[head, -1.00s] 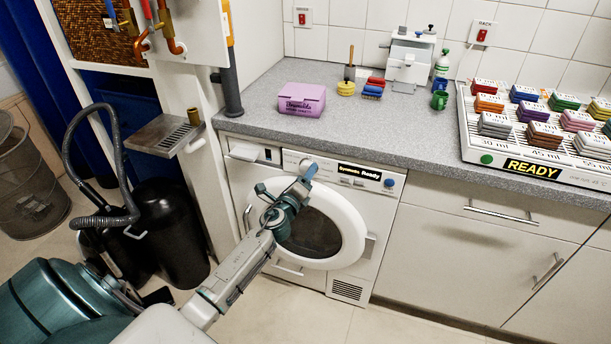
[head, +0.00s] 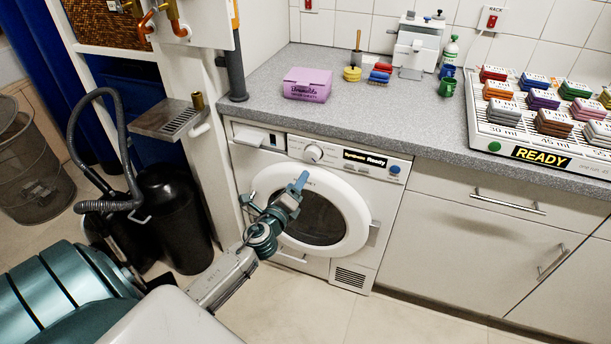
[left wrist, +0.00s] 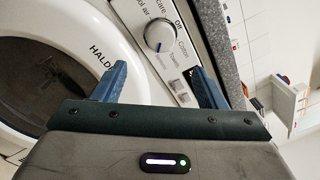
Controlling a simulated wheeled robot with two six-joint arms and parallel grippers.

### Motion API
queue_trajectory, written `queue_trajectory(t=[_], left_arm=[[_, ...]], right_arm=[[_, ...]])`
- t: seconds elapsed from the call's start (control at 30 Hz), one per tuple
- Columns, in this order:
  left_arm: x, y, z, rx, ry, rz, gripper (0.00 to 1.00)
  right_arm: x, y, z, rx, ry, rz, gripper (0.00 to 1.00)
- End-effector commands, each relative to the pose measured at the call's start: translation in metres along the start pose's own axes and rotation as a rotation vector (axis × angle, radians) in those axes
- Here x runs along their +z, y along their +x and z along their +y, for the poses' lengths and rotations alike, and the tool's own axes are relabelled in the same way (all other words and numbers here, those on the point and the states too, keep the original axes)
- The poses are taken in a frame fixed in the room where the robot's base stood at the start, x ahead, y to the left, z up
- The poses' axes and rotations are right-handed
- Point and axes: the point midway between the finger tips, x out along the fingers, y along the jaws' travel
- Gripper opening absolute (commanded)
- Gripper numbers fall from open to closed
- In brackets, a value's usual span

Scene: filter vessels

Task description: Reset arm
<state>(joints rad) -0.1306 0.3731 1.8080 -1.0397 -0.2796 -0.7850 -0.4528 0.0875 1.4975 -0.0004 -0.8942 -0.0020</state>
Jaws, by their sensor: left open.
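My left gripper (head: 297,184) is in front of the washing machine (head: 357,278), near the upper part of its round door (head: 354,224). It is empty. In the left wrist view the two blue fingers (left wrist: 160,88) stand wide apart, with nothing between them but the machine's front behind. The machine's dial (left wrist: 160,35) shows above the gap. The door is shut, and the machine's display reads "Ready". My right gripper is in neither view.
The grey worktop (head: 330,112) runs above the machine. It holds a purple box (head: 307,85), brushes, a white device (head: 416,45) and a rack (head: 520,151) of coloured blocks. A drip tray (head: 170,119) juts out at left above a black bin (head: 176,225). The floor in front is clear.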

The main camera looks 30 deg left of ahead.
Motion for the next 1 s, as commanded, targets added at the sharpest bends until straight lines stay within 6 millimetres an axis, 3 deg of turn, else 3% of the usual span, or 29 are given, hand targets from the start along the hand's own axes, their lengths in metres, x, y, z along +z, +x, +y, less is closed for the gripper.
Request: queue_trajectory(t=[0.23,0.33,0.47,0.53,0.7,0.77,0.9,1.0], left_arm=[[-0.001,0.000,0.002,0.004,-0.005,0.001,0.66],[-0.009,-0.003,0.019,0.047,-0.056,0.012,0.66],[-0.036,-0.020,0.077,0.199,-0.236,0.037,0.66],[-0.058,-0.038,0.120,0.318,-0.372,0.041,0.66],[-0.114,-0.106,0.218,0.623,-0.707,-0.001,0.66],[-0.134,-0.136,0.248,0.730,-0.815,-0.033,0.66],[-0.179,-0.216,0.306,0.975,-1.046,-0.141,0.66],[-0.208,-0.281,0.337,1.146,-1.193,-0.248,0.66]], right_arm=[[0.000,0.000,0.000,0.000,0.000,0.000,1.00],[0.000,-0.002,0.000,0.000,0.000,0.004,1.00],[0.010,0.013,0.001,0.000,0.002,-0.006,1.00],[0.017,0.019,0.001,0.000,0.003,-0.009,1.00],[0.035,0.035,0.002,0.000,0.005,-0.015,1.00],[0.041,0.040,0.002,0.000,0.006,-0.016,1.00],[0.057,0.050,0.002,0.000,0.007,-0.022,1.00],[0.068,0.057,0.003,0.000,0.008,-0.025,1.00]])
